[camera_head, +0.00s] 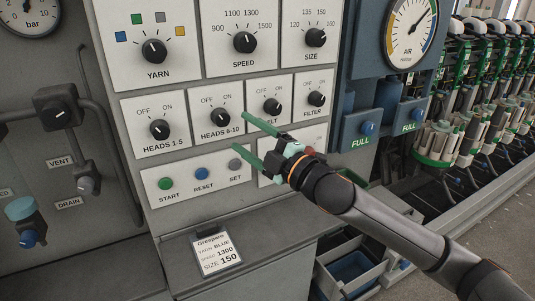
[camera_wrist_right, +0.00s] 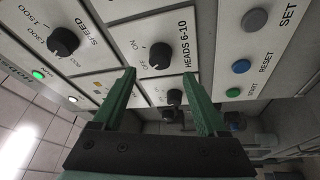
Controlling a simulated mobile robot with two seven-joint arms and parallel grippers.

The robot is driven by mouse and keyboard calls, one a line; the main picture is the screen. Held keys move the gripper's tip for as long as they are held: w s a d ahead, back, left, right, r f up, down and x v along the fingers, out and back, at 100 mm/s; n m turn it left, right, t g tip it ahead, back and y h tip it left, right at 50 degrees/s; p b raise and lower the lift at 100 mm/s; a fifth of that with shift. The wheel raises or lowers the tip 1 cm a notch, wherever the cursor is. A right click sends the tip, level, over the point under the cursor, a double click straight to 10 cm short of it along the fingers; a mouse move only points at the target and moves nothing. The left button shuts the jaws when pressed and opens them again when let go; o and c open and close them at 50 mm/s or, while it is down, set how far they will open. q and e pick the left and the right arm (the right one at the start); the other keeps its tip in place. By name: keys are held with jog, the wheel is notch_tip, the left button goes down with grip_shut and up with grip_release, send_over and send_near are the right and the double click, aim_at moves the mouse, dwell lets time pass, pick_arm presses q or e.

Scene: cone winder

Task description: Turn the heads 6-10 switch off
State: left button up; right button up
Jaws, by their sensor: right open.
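The heads 6-10 switch is a black round knob (camera_head: 221,118) on a white plate marked OFF and ON, on the grey control panel. I cannot clearly tell which mark its pointer faces. My right gripper (camera_head: 241,131) has green fingers, open and empty, reaching in from the right, with the tips just right of the knob in the head view. In the right wrist view the knob (camera_wrist_right: 160,55) shows beyond and between the tips of the open fingers (camera_wrist_right: 159,71). The gripper appears apart from it. My left gripper is in neither view.
The heads 1-5 knob (camera_head: 159,129) is to the left and a smaller knob (camera_head: 271,106) is to the right. Start (camera_head: 165,183), reset (camera_head: 201,173) and set (camera_head: 235,164) buttons are below. A ledge with a label card (camera_head: 217,252) juts out beneath.

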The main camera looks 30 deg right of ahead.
jog(key=b+v, duration=0.2)
jog(key=v, duration=0.4)
jog(key=shift+s, duration=0.25)
jog(key=shift+d, duration=0.1)
jog(key=s+a+f+m+g+h, duration=0.15)
jog(key=f+m, duration=0.35)
jog(key=f, duration=0.9)
jog(key=s+f+m+g+h, duration=0.25)
jog(key=f+m, duration=0.25)
jog(key=f, duration=0.8)
jog(key=s+a+f+m+g, duration=0.2)
jog(key=s+f+m, duration=0.1)
jog(key=s+f, duration=0.6)
jog(key=s+a+f+m+g+h, duration=0.1)
jog(key=s+a+f+m+g, duration=0.2)
jog(key=s+f, duration=0.6)
notch_tip(320, 180, down, 3)
jog(key=shift+s+m, duration=0.3)
jog(key=shift+m, duration=0.1)
jog(key=shift+a, duration=0.1)
